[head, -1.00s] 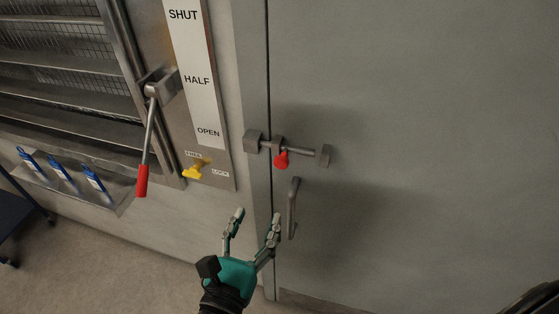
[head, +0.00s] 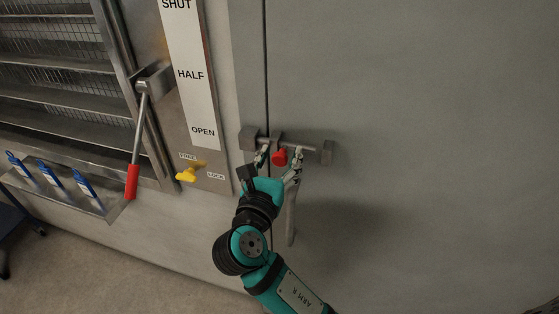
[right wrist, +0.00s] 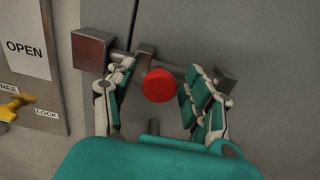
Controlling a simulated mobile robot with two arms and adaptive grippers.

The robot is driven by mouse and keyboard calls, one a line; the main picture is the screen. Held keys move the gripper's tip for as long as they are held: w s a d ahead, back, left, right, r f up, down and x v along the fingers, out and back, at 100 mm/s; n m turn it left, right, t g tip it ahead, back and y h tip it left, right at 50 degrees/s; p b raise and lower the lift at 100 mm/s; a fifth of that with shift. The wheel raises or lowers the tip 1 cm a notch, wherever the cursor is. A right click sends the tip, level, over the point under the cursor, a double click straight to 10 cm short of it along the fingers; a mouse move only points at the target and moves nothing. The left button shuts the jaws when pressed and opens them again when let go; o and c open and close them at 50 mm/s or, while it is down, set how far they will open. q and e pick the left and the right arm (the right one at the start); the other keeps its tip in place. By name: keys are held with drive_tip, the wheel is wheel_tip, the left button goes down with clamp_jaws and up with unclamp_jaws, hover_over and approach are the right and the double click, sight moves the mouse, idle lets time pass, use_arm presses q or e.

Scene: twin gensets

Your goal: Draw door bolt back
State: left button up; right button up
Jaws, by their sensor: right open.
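The door bolt (head: 300,145) is a grey horizontal rod on the grey door (head: 420,120), with a block at each end; the left block (head: 248,137) sits on the frame side of the door seam. A red knob (head: 279,157) hangs from the bolt and also shows in the right wrist view (right wrist: 159,85). My right gripper (head: 278,160) is open, with one finger on each side of the red knob. In the right wrist view the fingers (right wrist: 158,95) appear apart from the knob. My left gripper is not in view.
A door handle (head: 291,215) stands below the bolt, partly behind my right gripper. To the left are a yellow latch (head: 190,172), a lever with a red grip (head: 132,182), and a tray with blue tags (head: 50,178). The door's right side is clear.

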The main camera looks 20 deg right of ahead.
drive_tip(key=shift+c, duration=0.2)
clamp_jaws()
idle(0.3)
